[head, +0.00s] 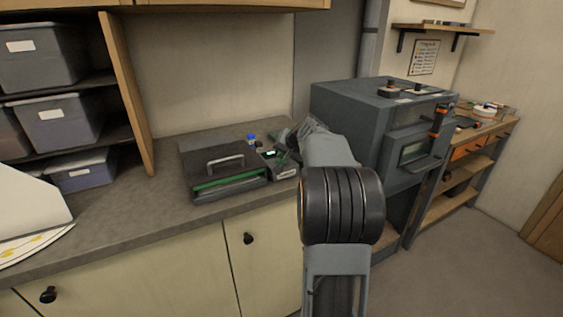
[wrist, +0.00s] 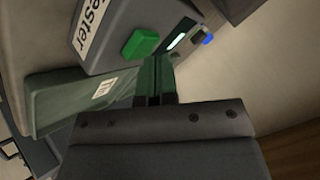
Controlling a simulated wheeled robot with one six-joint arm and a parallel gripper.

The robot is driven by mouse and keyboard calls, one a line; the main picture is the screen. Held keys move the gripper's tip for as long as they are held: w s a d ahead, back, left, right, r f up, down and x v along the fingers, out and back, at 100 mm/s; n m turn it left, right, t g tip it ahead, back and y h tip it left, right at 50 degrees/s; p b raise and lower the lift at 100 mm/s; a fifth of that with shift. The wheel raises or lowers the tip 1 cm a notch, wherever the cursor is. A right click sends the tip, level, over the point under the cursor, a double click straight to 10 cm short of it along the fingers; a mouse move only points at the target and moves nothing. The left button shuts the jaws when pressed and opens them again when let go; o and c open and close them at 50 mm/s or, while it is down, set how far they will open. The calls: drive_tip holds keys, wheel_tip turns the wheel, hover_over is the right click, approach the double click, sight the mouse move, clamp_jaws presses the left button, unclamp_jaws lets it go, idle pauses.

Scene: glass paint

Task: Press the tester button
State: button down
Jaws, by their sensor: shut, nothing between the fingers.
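The tester (head: 282,168) is a small dark grey device on the counter, right of a black case, partly hidden behind my arm in the head view. In the wrist view the tester (wrist: 117,30) shows a white label reading "ester", a raised green button (wrist: 141,43) and a small lit display (wrist: 179,39). My gripper (wrist: 156,75) is shut and empty. Its fingertips appear just beside the green button, to its lower right in the wrist view. I cannot tell whether they touch the tester. In the head view my arm hides most of the gripper.
A black case (head: 222,172) with a handle and green edge stands left of the tester on the grey counter (head: 130,213). A blue-capped item (head: 251,139) is behind. A large grey machine (head: 375,130) stands to the right. Grey bins (head: 62,122) fill shelves at left.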

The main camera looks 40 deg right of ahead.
drive_tip(key=shift+f, duration=0.35)
drive_tip(key=shift+r, duration=0.2)
drive_tip(key=shift+r+p, duration=0.45)
drive_tip(key=shift+r, duration=0.35)
drive_tip(key=shift+r+p, duration=1.95)
drive_tip(key=shift+r, duration=0.6)
